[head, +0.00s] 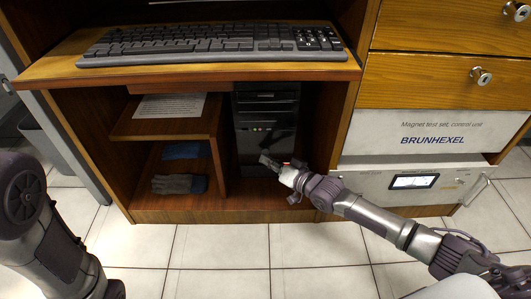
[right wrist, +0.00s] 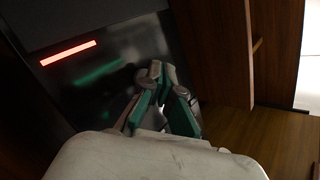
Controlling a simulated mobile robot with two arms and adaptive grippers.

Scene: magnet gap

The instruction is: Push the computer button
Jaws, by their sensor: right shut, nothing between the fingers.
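The black computer tower (head: 266,125) stands upright in the desk's lower compartment, under the keyboard shelf. In the right wrist view its dark glossy front (right wrist: 95,75) fills the upper left, with a glowing red-white bar on it. I cannot make out a separate button there. My right gripper (head: 268,162) is in front of the tower's lower front, and it also shows in the right wrist view (right wrist: 156,70). It is shut and empty, its fingertips close to the front panel; I cannot tell whether they touch. My left arm is at the left edge; its gripper is out of view.
A keyboard (head: 210,42) lies on the pull-out shelf (head: 190,75) above the tower. Left of the tower are a small shelf with paper (head: 170,105) and folded gloves (head: 175,183). At right are drawers (head: 440,80) and the Brunhexel control unit (head: 400,183). The tiled floor in front is clear.

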